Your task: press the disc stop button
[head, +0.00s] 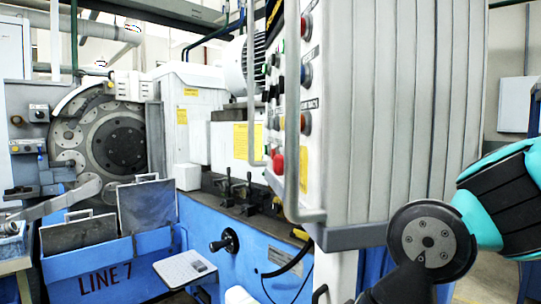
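The control panel (292,100) is a pale box with a ribbed grey side, seen at a steep angle right of centre. It carries several buttons: a red one (305,26) near the top, a dark one (306,75) in the middle, a red one (305,123) lower down, and a large red mushroom button (278,163) near the bottom. The labels are too small and slanted to tell which is the disc stop button. My arm comes in at the right, beside the panel's ribbed side, and runs out at the bottom edge. My gripper is not clearly visible.
A grey handle bar (292,150) stands out in front of the panel face. The blue machine (150,270) with a large round disc (119,145) fills the left. A black handwheel (230,241) and a white plate (185,269) stick out low in front.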

